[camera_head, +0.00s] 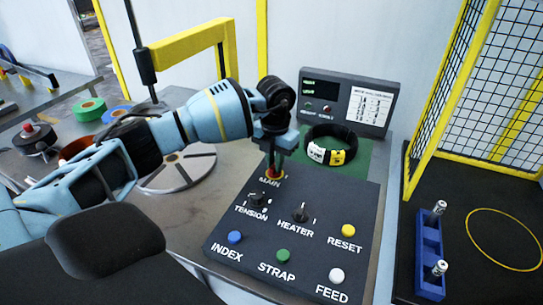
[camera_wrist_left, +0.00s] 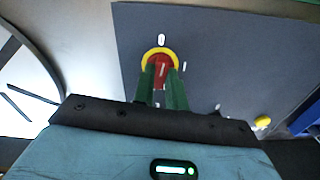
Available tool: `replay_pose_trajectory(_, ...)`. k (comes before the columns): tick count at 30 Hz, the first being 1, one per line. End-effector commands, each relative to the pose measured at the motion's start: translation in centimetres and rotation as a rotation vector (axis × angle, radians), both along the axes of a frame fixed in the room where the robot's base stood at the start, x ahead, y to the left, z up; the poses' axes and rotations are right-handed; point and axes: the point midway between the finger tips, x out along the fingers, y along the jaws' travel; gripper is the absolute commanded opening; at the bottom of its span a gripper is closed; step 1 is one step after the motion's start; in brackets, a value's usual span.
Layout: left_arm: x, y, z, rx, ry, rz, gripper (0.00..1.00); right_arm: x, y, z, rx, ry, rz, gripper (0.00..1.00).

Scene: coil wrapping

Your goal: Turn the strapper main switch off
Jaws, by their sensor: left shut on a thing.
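The strapper main switch (camera_wrist_left: 161,62) is a red knob on a yellow round plate, set in the dark control panel (camera_head: 215,245). In the head view only a bit of its red and yellow shows above the MAIN label. My left gripper (camera_wrist_left: 161,80) points down at the switch, and its green fingers are shut on the red knob. In the head view my left gripper (camera_head: 274,165) stands over the top left of the panel and hides most of the switch. White marks show above and right of the knob in the wrist view. My right gripper is not in view.
The panel also has tension (camera_head: 257,199) and heater (camera_head: 300,213) knobs and blue, green, yellow and white buttons. Behind it lies a black coil (camera_head: 346,134) near a display box (camera_head: 372,103). A yellow-framed mesh fence (camera_head: 487,80) and a blue rack (camera_head: 429,250) stand at right.

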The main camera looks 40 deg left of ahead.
Motion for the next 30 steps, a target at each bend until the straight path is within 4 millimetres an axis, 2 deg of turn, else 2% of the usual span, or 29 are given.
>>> replay_pose_trajectory(1,0.2,0.0,0.8,-0.001,-0.012,0.030,0.00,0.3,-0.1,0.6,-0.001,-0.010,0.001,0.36)
replay_pose_trajectory(12,0.2,0.1,0.6,-0.001,-0.011,0.173,0.00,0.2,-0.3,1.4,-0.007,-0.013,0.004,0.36)
replay_pose_trajectory(28,0.3,0.1,0.5,-0.001,-0.012,0.192,0.00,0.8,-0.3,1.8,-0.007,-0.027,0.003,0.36)
replay_pose_trajectory(29,0.3,0.1,0.5,-0.001,-0.012,0.193,0.17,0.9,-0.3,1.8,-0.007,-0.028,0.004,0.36)
replay_pose_trajectory(30,0.3,0.1,0.5,-0.001,-0.011,0.192,0.23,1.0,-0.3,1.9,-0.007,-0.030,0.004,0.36)
